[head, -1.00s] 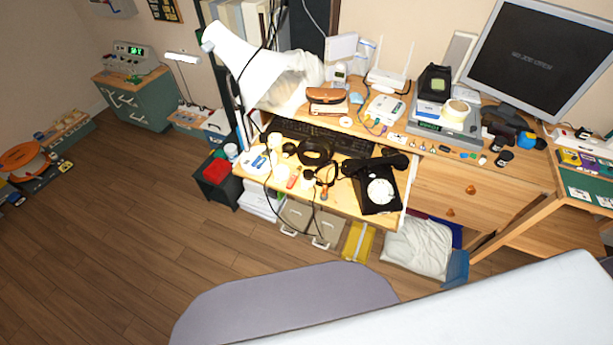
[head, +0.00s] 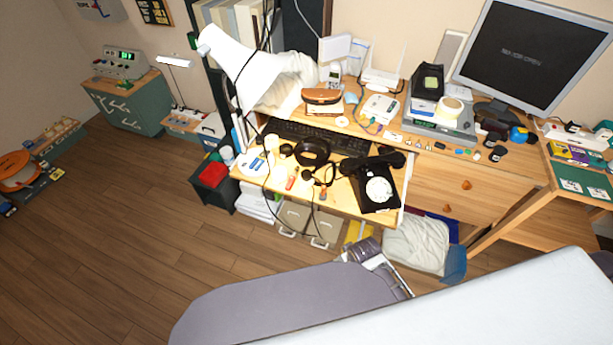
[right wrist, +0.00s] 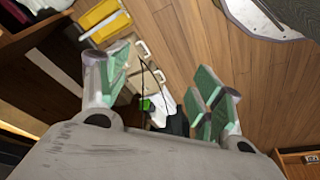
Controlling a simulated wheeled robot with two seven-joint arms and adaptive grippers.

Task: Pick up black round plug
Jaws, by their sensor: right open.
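Small black round pieces (head: 287,149) lie on the pull-out desk shelf (head: 262,182), left of the black headset (head: 313,151). They are too small to tell which is the plug. A black dial phone (head: 380,190) sits at the shelf's right end. My right gripper (right wrist: 160,80) is open and empty in the right wrist view, its green-padded fingers spread below desk level. The plug cannot be made out there. A grey part of my right arm shows in front of the shelf in the head view. My left gripper is not in view.
A white lamp (head: 241,60) leans over the shelf's left side, with dark cables hanging down. A keyboard (head: 320,137) lies behind the loose pieces. A white bag (head: 415,243) stands under the desk. The wooden floor (head: 120,230) at left is clear.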

